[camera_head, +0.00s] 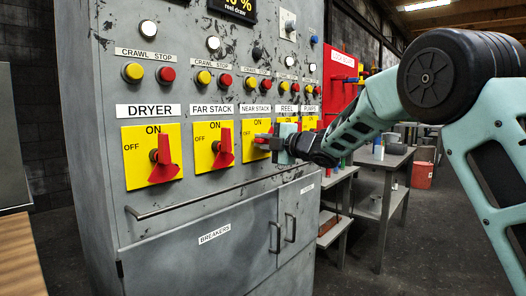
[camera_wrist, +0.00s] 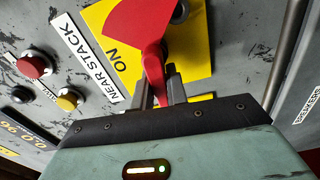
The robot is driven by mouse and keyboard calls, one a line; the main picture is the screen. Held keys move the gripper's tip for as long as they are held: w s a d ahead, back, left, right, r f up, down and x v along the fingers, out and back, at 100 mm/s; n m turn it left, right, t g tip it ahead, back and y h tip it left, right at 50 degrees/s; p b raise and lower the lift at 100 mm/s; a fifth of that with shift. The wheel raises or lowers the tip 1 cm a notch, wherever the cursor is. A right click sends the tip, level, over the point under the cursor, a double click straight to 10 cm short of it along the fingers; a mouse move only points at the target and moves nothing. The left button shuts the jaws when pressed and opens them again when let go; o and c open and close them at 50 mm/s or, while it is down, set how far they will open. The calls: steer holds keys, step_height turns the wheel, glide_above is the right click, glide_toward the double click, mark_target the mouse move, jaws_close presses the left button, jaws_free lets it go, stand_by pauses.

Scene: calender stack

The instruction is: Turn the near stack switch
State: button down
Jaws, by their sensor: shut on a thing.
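The near stack switch has a yellow plate (camera_head: 253,150) marked ON, under the NEAR STACK label on a grey cabinet. Its red handle (camera_head: 262,141) is partly hidden by my gripper (camera_head: 277,141) in the head view. In the wrist view the red handle (camera_wrist: 138,32) is wide at the top and narrows down to between the two fingers of my gripper (camera_wrist: 163,95), which is shut on it. The yellow plate (camera_wrist: 195,48) lies behind it, with ON left of the handle. The OFF mark is hidden there.
The dryer switch (camera_head: 163,160) and far stack switch (camera_head: 222,147) are to the left, the reel plate (camera_head: 286,128) close on the right. Buttons sit above. A rail (camera_head: 200,193) runs below the switches. A table (camera_head: 385,158) stands beyond at right.

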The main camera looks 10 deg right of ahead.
steer(key=shift+f+n+b, duration=0.2)
steer(key=shift+n+b, duration=0.3)
steer(key=shift+n, duration=0.1)
steer(key=c, duration=1.4)
jaws_free()
steer(key=v, duration=1.7)
steer(key=shift+s+d, duration=0.15)
